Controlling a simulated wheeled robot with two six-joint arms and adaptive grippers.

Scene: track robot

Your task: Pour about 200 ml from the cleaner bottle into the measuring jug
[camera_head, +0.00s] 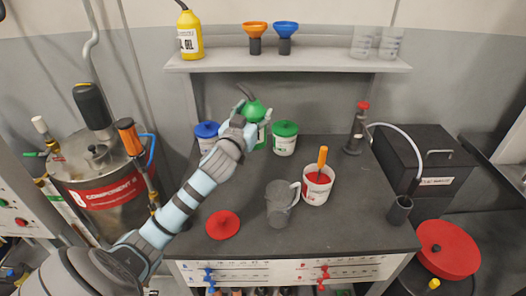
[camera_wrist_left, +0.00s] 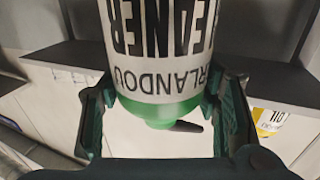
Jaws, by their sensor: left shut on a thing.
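The cleaner bottle (camera_head: 256,108) is white with a green shoulder and a dark bent spout, at the back of the bench. My left gripper (camera_head: 250,116) is shut on it, and the arm hides most of its body. In the left wrist view the bottle (camera_wrist_left: 158,50) shows its label between the fingers of the gripper (camera_wrist_left: 160,95). I cannot tell whether its base touches the bench. A grey see-through jug (camera_head: 279,204) with a handle, seemingly the measuring jug, stands mid-bench, in front of the bottle and apart from it. My right gripper is not in view.
A blue-lidded pot (camera_head: 206,130) and a green-lidded pot (camera_head: 285,138) flank the bottle. A white pot with red contents (camera_head: 316,186) stands beside the jug. A red lid (camera_head: 223,225) lies at front left. A shelf (camera_head: 300,62) overhangs the back.

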